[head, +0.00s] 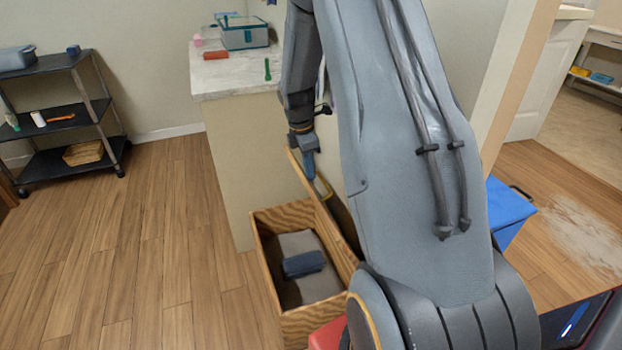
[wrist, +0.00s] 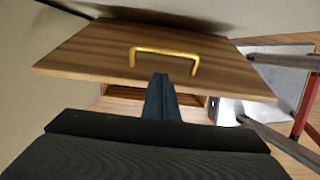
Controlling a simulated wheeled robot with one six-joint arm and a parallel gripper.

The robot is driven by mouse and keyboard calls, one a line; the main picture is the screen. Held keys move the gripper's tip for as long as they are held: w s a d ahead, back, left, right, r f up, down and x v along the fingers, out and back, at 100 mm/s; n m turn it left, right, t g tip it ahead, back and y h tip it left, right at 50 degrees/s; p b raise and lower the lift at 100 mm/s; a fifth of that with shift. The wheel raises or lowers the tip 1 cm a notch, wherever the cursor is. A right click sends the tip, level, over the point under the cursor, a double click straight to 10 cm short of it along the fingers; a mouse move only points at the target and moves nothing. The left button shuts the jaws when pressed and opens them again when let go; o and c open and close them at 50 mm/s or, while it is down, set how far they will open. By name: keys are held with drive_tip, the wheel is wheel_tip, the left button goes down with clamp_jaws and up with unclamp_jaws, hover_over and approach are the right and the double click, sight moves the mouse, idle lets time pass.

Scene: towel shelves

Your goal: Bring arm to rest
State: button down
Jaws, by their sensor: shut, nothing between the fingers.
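My arm crosses the right half of the head view and bends down on its left side. My gripper (head: 311,172) points down beside an open wooden box (head: 262,262). In the wrist view my gripper (wrist: 161,82) shows as dark fingers, shut and empty. They appear in front of a wooden panel (wrist: 85,58) with a yellow handle (wrist: 165,51). The frames do not show clearly whether the fingers touch the panel.
A dark blue folded towel (head: 304,264) lies in the box on grey cloth. A black shelf cart (head: 62,128) stands left. A blue bin (head: 508,207) stands right. The floor at left is clear.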

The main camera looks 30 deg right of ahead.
drive_tip(key=shift+a+r, duration=0.2)
drive_tip(key=shift+r, duration=0.75)
drive_tip(key=shift+a+r, duration=0.15)
drive_tip(key=shift+r, duration=0.75)
drive_tip(key=s+a+r+m+p, duration=0.2)
drive_tip(key=s+a+r+m, duration=0.3)
drive_tip(key=s+a, duration=0.2)
drive_tip(key=s+a+r+m+y+p, duration=0.1)
drive_tip(key=s+a+r+m+p, duration=0.2)
drive_tip(key=s, duration=0.8)
drive_tip(key=s+a+r+m+p, duration=0.2)
drive_tip(key=s+a+r+m, duration=0.5)
drive_tip(key=a, duration=0.3)
drive_tip(key=shift+s+a+m+y, duration=0.3)
drive_tip(key=shift+s+a+m, duration=0.1)
drive_tip(key=shift+s, duration=0.5)
